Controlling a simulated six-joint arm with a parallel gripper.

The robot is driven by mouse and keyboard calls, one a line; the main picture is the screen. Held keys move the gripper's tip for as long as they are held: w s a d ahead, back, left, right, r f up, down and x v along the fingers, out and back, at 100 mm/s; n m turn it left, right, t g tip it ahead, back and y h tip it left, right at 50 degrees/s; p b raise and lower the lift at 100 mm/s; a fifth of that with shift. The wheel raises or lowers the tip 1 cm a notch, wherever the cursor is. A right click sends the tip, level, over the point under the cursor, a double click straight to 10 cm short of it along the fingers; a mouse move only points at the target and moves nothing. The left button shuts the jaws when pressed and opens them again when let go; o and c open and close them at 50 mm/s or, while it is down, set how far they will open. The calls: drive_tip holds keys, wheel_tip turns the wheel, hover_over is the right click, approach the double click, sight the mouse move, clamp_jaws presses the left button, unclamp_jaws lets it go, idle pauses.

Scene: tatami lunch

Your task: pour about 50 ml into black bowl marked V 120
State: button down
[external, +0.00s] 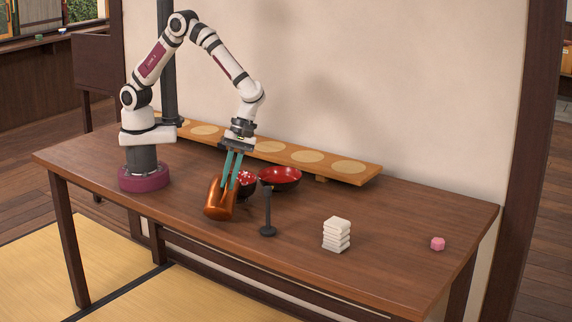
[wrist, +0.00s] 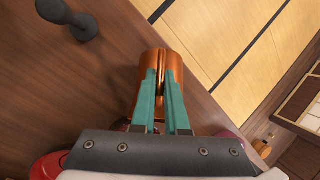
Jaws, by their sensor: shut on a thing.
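My gripper (external: 228,186) has teal fingers pointing down and is shut on a shiny copper vessel (external: 214,204). The vessel appears tilted, near the front edge of the table; its opening and contents cannot be made out. In the wrist view the copper vessel (wrist: 174,62) is between the fingertips of my gripper (wrist: 162,76). A bowl with a red inside and dark outside (external: 281,178) stands to the right, behind the gripper. Another red bowl with white spots (external: 246,181) is partly hidden behind the fingers. No V 120 marking is readable on either bowl.
A dark stand (external: 267,212) rises right of the vessel and shows in the wrist view (wrist: 80,22). A long wooden board with pale discs (external: 330,166) lines the back. The table's right side is mostly clear.

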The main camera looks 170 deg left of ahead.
drive_tip(key=shift+w+a+f+m+g, duration=0.15)
drive_tip(key=shift+f+m+g, duration=0.15)
drive_tip(key=shift+g, duration=0.4)
drive_tip(key=w+f+g, duration=0.1)
drive_tip(key=w+a+f+m+g+y+b, duration=0.1)
drive_tip(key=w+f+g+y+b, duration=0.1)
drive_tip(key=shift+a+f, duration=0.25)
drive_tip(key=shift+a, duration=0.05)
drive_tip(key=w+m+g+y+b, duration=0.1)
drive_tip(key=w, duration=0.1)
drive_tip(key=w+a+m+y+b, duration=0.1)
drive_tip(key=w, duration=0.1)
drive_tip(key=w+m+g+y+b, duration=0.1)
drive_tip(key=w, duration=0.2)
drive_tip(key=shift+w+a+f+g, duration=0.1)
drive_tip(key=shift+a+f+g, duration=0.1)
drive_tip(key=shift+a+g, duration=0.15)
idle(1.3)
wheel_tip(320, 180, up, 7)
idle(0.4)
